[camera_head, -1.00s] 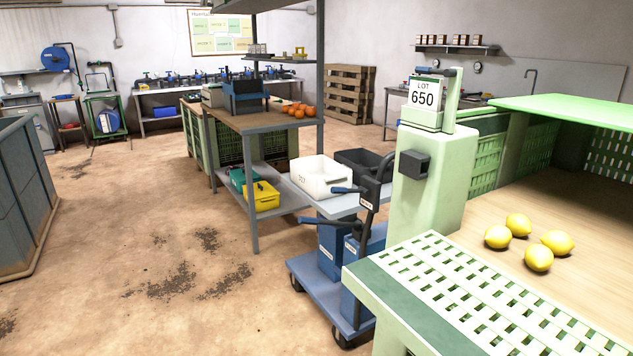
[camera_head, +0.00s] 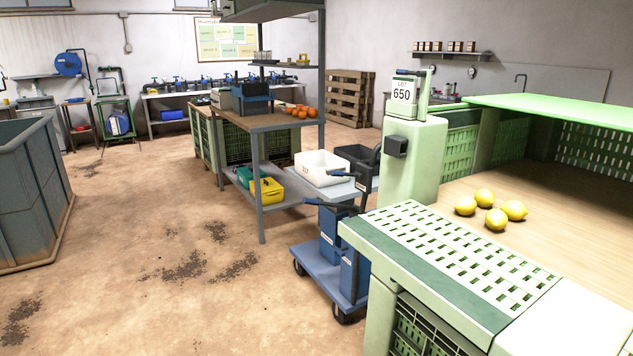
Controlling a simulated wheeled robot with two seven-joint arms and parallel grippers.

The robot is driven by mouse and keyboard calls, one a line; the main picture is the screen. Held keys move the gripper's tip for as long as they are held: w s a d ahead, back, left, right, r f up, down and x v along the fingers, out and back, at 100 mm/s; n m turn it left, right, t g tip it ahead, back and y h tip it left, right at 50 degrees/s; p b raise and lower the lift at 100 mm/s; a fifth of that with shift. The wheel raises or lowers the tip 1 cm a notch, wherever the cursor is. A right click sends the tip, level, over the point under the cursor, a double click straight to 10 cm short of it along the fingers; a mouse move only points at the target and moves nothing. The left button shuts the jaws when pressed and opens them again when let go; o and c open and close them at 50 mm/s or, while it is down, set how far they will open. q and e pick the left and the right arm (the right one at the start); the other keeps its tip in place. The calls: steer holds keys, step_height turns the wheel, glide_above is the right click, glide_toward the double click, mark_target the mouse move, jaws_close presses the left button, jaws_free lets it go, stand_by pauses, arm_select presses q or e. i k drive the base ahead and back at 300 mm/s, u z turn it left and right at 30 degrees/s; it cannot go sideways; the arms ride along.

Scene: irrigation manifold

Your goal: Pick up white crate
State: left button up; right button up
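The white crate (camera_head: 321,167) sits upright on the top shelf of a blue cart (camera_head: 335,262), near the middle of the view. The cart's dark handle partly covers the shelf in front of the white crate. Neither of my grippers is in view.
A green slatted table (camera_head: 448,260) with several lemons (camera_head: 496,219) fills the right foreground. A workbench (camera_head: 262,122) with yellow (camera_head: 266,190) and green bins stands left of the cart. A grey tank (camera_head: 30,190) is at far left. Open floor (camera_head: 170,220) lies between.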

mark_target(321, 167)
steer(key=u, duration=0.85)
steer(key=i, duration=1.9)
steer(key=u, duration=0.2)
steer(key=i, duration=2.2)
steer(key=z, duration=1)
